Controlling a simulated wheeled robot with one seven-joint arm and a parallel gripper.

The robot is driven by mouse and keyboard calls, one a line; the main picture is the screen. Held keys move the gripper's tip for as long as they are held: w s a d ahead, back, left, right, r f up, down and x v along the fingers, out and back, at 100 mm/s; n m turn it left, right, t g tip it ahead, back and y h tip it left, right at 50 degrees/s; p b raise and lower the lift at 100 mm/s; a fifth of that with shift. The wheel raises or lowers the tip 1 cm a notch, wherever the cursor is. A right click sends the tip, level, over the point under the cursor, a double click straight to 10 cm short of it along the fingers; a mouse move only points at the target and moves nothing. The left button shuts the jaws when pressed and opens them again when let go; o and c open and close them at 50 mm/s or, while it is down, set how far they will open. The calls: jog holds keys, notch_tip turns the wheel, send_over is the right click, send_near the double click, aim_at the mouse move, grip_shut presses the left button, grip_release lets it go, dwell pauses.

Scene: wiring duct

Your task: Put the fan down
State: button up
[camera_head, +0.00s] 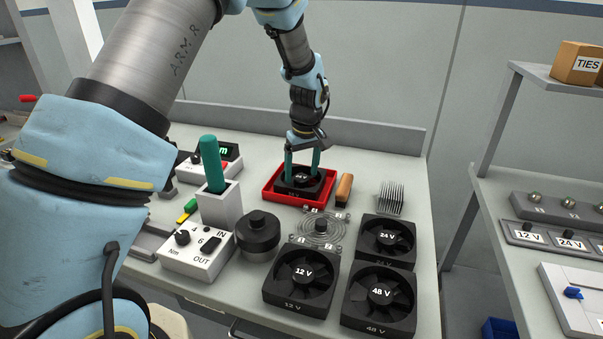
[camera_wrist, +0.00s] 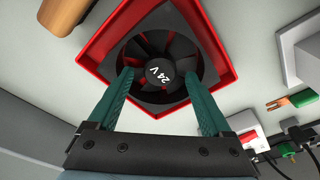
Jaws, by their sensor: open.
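A black fan labelled 24 V (camera_wrist: 160,72) sits in a red tray (camera_wrist: 217,40) on the bench. In the head view the same fan (camera_head: 299,181) shows in the red tray (camera_head: 268,194) at the back of the bench. My gripper (camera_head: 302,165) is over the tray, pointing down. Its two green fingers stand on either side of the fan, and in the wrist view my gripper (camera_wrist: 162,98) is open. Whether a finger touches the fan I cannot tell.
Fans labelled 12 V (camera_head: 301,290), 48 V (camera_head: 380,315) and 24 V (camera_head: 387,252) stand at the front right. A control box (camera_head: 197,254) stands left.

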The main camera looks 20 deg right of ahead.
aim_at(305, 181)
notch_tip(305, 181, up, 11)
jog(key=s+b, duration=0.1)
jog(key=b, duration=0.1)
jog(key=shift+s, duration=0.35)
